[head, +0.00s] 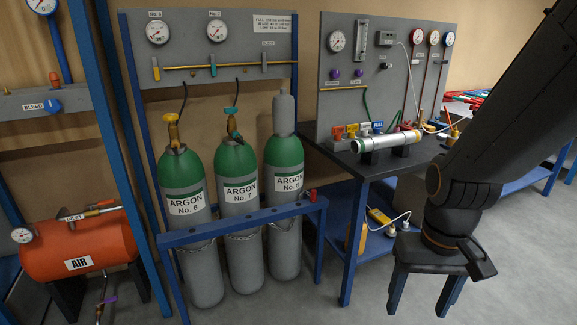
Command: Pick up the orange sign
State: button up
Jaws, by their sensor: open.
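My black arm comes down from the upper right. My gripper (479,261) is at its lower end, in front of a small dark-topped stool, to the right of the orange-yellow piece and apart from it. It is open and seems to hold nothing; its fingers are hard to make out.
The stool (420,252) stands beneath my arm. Argon bottles (238,190) stand behind a blue rail (245,220). An orange air tank (75,248) is at left. Grey floor is clear at front right.

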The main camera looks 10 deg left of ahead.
aim_at(337, 131)
jog(key=u, duration=0.55)
jog(key=k, duration=1.25)
jog(key=u, duration=0.6)
jog(key=i, duration=2.55)
jog(key=z, duration=0.9)
jog(key=i, duration=1)
jog(key=z, duration=1.55)
jog(key=i, duration=0.65)
jog(key=z, duration=0.55)
